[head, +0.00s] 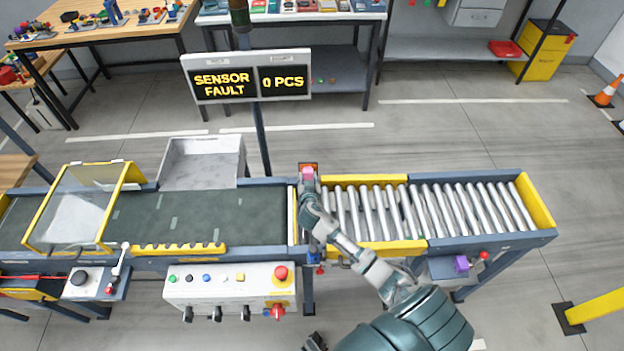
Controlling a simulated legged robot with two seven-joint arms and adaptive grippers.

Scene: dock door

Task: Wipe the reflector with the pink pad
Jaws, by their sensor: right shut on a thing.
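The pink pad (308,173) is at the tip of my right gripper (308,182), which is shut on it. The gripper reaches over the conveyor to its far side, where the dark belt meets the rollers. A small orange-red fitting (308,165), which looks like the reflector's mount, stands right behind the pad. The pad and gripper cover most of it, so the reflector's face is hidden and I cannot tell whether the pad touches it.
A sign (248,80) reads "SENSOR FAULT" and "0 PCS" on a post behind the belt. A grey bin (203,150) stands behind the belt, left of the gripper. A control box (230,290) with buttons is in front. The rollers (460,208) to the right are bare.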

